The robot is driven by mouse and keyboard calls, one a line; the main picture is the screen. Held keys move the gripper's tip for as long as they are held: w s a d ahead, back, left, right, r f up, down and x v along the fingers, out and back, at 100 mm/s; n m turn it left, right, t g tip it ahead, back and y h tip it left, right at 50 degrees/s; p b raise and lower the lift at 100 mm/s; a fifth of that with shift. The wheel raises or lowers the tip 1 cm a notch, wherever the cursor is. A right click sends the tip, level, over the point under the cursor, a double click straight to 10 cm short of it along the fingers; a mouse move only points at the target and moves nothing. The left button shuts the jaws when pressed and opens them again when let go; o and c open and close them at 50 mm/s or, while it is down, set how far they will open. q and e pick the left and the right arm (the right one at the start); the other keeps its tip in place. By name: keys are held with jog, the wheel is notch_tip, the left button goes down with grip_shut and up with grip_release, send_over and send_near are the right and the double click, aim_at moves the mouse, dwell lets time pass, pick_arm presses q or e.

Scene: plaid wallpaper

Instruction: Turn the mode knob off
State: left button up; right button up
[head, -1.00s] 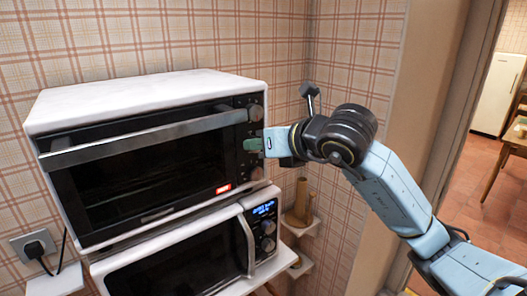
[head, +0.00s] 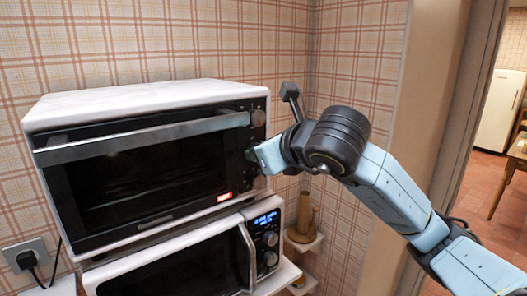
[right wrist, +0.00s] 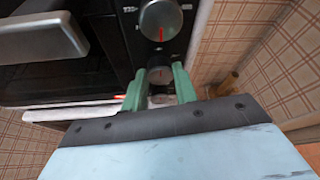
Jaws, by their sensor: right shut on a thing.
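The toaster oven's black control panel carries a column of knobs, in the head view an upper knob (head: 258,117) and a lower knob (head: 260,182). My right gripper (right wrist: 159,85) has its green fingers on both sides of a middle knob (right wrist: 160,73), shut on it. The knob above it (right wrist: 160,20) shows a red pointer and printed marks in the right wrist view. In the head view my right gripper (head: 252,155) hides the middle knob. I cannot read which knob is the mode knob. My left gripper is out of view.
The white toaster oven (head: 150,93) has a shut door with a long handle (head: 145,138) and a lit red light (head: 224,197). It stands on a microwave (head: 180,262) with a lit display. A small shelf (head: 302,243) holds wooden items at the right.

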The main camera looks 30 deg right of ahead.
jog(key=o, duration=1)
jog(key=shift+c, duration=0.2)
jog(key=shift+s, duration=0.1)
jog(key=b+v, duration=0.7)
jog(key=v, duration=0.6)
jog(key=shift+b, duration=0.35)
